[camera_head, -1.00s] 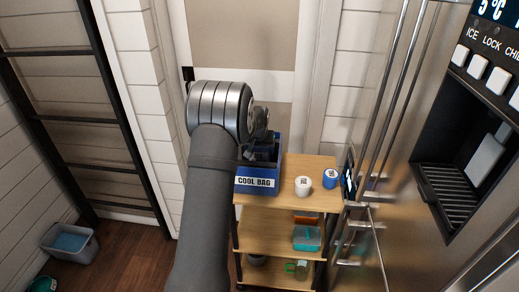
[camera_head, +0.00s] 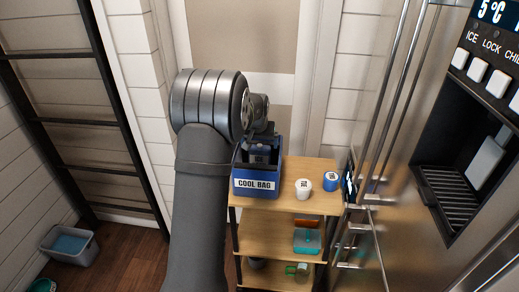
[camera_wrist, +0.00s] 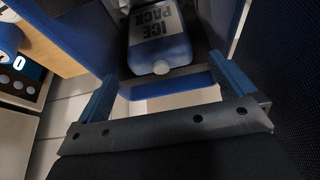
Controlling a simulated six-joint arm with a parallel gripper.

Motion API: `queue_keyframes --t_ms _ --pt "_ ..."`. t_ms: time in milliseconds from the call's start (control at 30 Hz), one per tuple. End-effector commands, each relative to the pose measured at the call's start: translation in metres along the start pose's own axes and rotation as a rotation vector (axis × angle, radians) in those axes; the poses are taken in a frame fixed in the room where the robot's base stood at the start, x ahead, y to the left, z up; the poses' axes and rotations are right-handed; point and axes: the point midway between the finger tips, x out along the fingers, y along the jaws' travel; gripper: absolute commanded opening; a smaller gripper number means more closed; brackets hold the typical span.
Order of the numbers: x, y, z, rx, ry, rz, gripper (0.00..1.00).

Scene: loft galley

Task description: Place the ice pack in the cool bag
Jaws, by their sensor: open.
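The cool bag (camera_head: 256,184) is a blue open-topped box with a white "COOL BAG" label, standing on the left of the cart's top shelf. My gripper (camera_head: 261,151) is over the bag's opening, partly hidden by my wrist. In the wrist view my gripper (camera_wrist: 163,92) is open, its two blue fingers wide apart with nothing between the tips. The ice pack (camera_wrist: 160,45), blue with a white cap and a pale "ICE PACK" label, appears inside the bag beyond the fingertips, apart from both fingers. Its far end is cut off by the picture edge.
The wooden cart (camera_head: 285,236) also bears a white cup-like container (camera_head: 303,189) and a blue one (camera_head: 331,181), right of the bag. Lower shelves hold a teal box (camera_head: 307,240) and other items. A steel fridge (camera_head: 425,150) stands close on the right.

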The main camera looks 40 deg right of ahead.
Motion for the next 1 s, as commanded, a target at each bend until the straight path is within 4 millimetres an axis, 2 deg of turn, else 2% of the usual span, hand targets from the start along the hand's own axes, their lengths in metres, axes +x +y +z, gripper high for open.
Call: queue_keyframes --t_ms 33,200,400,767,867,1000 --pt "-0.011 0.000 -0.001 0.000 0.003 0.000 0.99" --pt "-0.037 0.000 -0.001 0.000 0.003 0.001 0.99" --pt "-0.050 0.000 0.000 0.000 0.000 0.001 0.99" --pt "-0.049 0.000 0.000 0.000 -0.001 0.000 0.99" --pt "-0.042 0.000 0.001 0.000 -0.003 0.000 0.99" --pt "-0.021 0.000 0.001 0.000 -0.004 0.000 0.99"
